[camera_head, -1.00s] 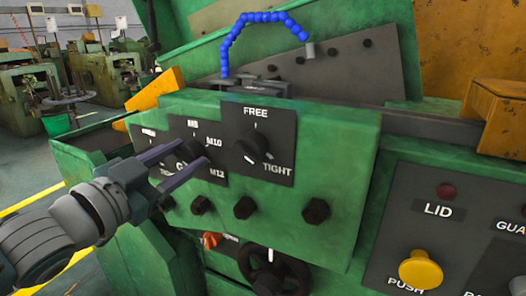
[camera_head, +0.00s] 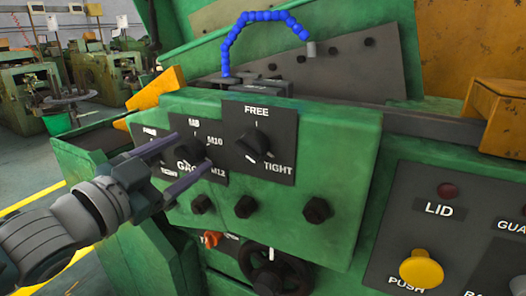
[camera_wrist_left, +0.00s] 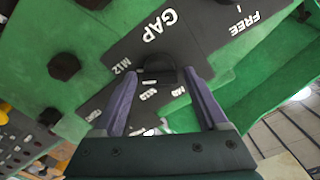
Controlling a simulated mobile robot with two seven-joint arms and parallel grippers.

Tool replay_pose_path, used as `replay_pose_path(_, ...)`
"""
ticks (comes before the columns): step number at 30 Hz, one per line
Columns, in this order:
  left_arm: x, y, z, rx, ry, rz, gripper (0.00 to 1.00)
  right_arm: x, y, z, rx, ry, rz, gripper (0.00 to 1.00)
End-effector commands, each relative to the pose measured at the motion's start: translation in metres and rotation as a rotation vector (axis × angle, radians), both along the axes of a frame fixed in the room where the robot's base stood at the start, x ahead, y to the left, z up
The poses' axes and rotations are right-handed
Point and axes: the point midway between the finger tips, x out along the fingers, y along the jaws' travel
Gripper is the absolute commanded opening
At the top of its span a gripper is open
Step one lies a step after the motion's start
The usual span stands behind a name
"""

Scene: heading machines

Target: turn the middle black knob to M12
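The middle black knob (camera_head: 188,151) is on a dark plate (camera_head: 205,131) lettered GAP, with M8, M10 and M12 around it. M12 is at the plate's lower right. My left gripper (camera_head: 193,150) is open, with its two purple-grey fingers on either side of the knob. In the left wrist view, the knob (camera_wrist_left: 157,73) shows between the fingertips (camera_wrist_left: 162,73). I cannot tell whether the fingers touch it. The knob's pointer mark cannot be made out. My right gripper is not in view.
A FREE/TIGHT knob (camera_head: 252,146) sits close on the right. Hex bolts (camera_head: 245,207) line the green panel (camera_head: 335,165) below. A handwheel (camera_head: 275,272) and a yellow push button (camera_head: 421,270) are lower down. A blue hose (camera_head: 255,17) arches above.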

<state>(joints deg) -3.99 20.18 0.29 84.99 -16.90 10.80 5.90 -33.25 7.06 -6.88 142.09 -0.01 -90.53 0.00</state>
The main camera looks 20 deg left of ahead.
Motion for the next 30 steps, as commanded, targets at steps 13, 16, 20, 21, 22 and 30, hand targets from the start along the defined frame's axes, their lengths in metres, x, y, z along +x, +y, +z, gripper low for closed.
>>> replay_pose_path(13,-0.015,0.001,-0.001,-0.001,0.002,0.000,0.80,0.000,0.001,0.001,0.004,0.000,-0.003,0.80)
replay_pose_path(16,-0.032,0.002,-0.002,0.000,0.004,-0.001,0.80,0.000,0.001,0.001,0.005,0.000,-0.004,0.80)
replay_pose_path(20,-0.057,0.004,-0.002,-0.001,0.005,0.000,0.80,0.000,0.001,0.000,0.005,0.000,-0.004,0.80)
replay_pose_path(21,-0.064,0.005,-0.002,-0.001,0.005,0.000,0.80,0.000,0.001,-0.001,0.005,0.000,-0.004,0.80)
replay_pose_path(22,-0.069,0.005,-0.002,-0.002,0.005,0.000,0.80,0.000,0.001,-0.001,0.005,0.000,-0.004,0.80)
replay_pose_path(30,-0.097,0.008,-0.001,-0.001,0.002,0.001,0.80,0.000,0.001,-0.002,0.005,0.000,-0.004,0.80)
